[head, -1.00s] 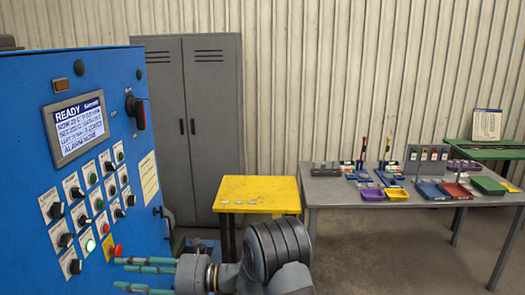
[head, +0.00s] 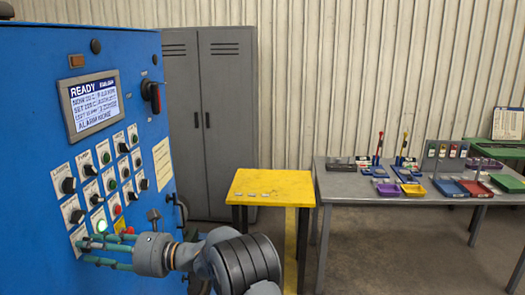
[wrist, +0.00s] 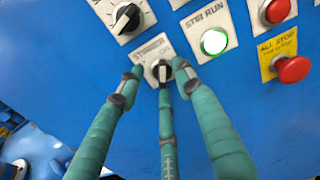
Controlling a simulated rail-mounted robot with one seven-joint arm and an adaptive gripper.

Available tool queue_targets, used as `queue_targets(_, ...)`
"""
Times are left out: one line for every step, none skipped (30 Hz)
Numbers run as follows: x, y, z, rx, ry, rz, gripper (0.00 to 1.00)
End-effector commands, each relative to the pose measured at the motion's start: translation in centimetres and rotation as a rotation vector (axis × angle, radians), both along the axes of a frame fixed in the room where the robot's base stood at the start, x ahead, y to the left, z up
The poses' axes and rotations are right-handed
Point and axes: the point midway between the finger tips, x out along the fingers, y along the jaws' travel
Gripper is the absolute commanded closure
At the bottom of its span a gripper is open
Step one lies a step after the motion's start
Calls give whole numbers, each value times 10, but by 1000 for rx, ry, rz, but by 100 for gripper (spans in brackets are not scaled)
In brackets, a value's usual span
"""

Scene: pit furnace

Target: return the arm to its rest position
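My gripper (head: 90,246) has slim teal fingers and is at the lower part of the blue control cabinet (head: 35,110) in the head view. Nothing loose is in the fingers. My arm reaches in from the lower middle of the head view.
A lit STIR RUN button (wrist: 214,41) and a red stop button (wrist: 292,69) are right of the fingers. The cabinet screen (head: 90,103) reads READY. A yellow table (head: 270,183) and a grey table (head: 335,182) with trays stand right.

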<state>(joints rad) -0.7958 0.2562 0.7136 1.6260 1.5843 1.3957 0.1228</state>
Motion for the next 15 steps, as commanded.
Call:
queue_targets(-1, 1, -3, -1, -74, 1, 65)
queue_targets(-1, 0, -3, -3, -120, 1, 65)
queue_targets(-1, 1, -2, -3, -180, 1, 65)
queue_targets(-1, 1, -2, -4, -225, 2, 65)
queue_targets(0, 0, -2, -4, -269, 1, 65)
queue_targets(0, 0, -2, -5, -328, 0, 65)
queue_targets(2, -8, -4, -7, -337, -5, 65)
queue_targets(2, -16, -6, -8, -334, -5, 65)
queue_targets(1, -24, -6, -7, -331, -5, 65)
queue_targets(1, -31, -6, -7, -332, -4, 65)
queue_targets(1, -38, -6, -8, -331, -5, 65)
queue_targets(0, -46, -6, -6, -330, -3, 65)
queue_targets(1, -52, -5, -7, -330, -4, 65)
queue_targets(1, -58, -5, -7, -330, -4, 65)
queue_targets(-1, -64, -5, -6, -329, -2, 65)
